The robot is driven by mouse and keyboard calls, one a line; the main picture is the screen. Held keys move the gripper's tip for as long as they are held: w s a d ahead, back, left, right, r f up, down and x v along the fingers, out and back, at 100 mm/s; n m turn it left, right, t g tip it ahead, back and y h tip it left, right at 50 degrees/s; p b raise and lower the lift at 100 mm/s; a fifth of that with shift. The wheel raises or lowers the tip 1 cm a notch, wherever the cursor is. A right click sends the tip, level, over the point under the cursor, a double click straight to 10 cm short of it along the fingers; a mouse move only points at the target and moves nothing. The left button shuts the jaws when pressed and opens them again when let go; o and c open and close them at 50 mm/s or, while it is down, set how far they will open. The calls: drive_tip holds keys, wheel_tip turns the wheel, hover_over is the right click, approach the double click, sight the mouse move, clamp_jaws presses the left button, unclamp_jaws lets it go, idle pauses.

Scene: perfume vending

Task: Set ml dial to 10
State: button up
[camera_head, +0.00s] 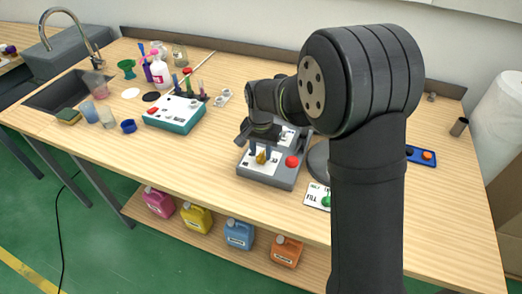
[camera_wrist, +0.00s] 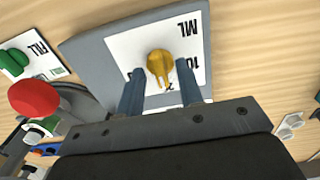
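The ml dial is a yellow knob (camera_wrist: 161,65) on a white plate (camera_wrist: 125,48) marked ML and 10, set on a grey machine panel. In the head view the dial (camera_head: 261,157) is small, on the front of the grey machine (camera_head: 284,182). My gripper (camera_wrist: 157,72) is open. Its two blue-grey fingers stand on either side of the knob, with gaps between them and it in the wrist view. In the head view the gripper (camera_head: 261,152) is over the dial. Part of the plate's scale is hidden by the fingers.
A red button (camera_head: 292,161) sits right of the dial on the same machine. A FILL plate with a green knob (camera_head: 326,201) lies to its right. A teal and white device (camera_head: 175,113) stands to the left. Bare table lies between the two devices.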

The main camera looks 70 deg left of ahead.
drive_tip(key=shift+f, duration=0.1)
clamp_jaws()
drive_tip(key=shift+n, duration=0.3)
drive_tip(key=n, duration=1.1)
drive_tip(key=shift+n, duration=0.3)
idle(0.4)
unclamp_jaws()
